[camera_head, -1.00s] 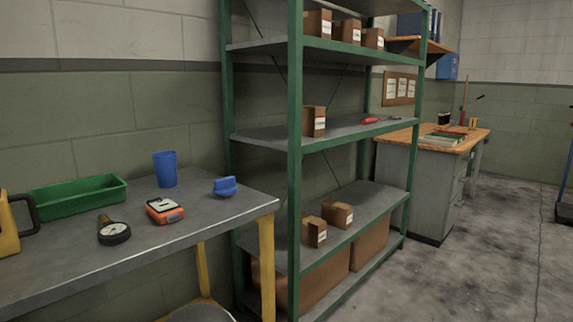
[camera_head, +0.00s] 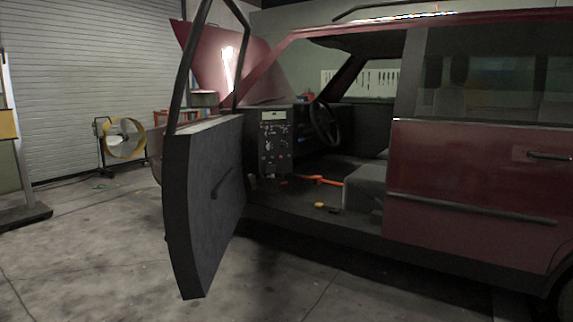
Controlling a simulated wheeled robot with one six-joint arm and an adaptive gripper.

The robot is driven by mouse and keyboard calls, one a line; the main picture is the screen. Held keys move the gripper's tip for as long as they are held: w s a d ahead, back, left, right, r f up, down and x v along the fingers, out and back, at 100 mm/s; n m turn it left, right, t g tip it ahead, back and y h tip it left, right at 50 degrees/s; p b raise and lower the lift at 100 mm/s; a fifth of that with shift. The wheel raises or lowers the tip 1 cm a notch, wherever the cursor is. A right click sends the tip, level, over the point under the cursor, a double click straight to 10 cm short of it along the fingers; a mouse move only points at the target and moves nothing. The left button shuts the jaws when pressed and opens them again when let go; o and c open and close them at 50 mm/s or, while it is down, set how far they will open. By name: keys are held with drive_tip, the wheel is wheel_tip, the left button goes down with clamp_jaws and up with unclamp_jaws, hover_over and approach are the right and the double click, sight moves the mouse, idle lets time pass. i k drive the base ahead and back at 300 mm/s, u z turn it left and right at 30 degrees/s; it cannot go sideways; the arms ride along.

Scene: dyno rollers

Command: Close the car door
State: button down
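The car (camera_head: 470,170) is dark red and fills the right half of the head view. Its front door (camera_head: 205,205) stands wide open, swung out toward me on the left. The door's dark inner panel and inner handle face the cabin opening, and its window frame rises above. Through the opening I see the steering wheel (camera_head: 325,122), a grey seat (camera_head: 365,188) and the dark floor. The rear door (camera_head: 480,185) is shut. My gripper is not in view.
Bare concrete floor (camera_head: 90,265) lies free in front of the door and to the left. A yellow fan (camera_head: 124,139) stands by the roller shutter (camera_head: 95,80). A stand (camera_head: 22,214) is at the left edge. The hood (camera_head: 225,65) appears raised.

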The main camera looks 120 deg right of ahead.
sight(204, 198)
drive_tip(key=z, duration=3.3)
drive_tip(key=k, duration=0.3)
drive_tip(key=z, duration=0.35)
drive_tip(key=i, duration=0.95)
drive_tip(key=u, duration=0.55)
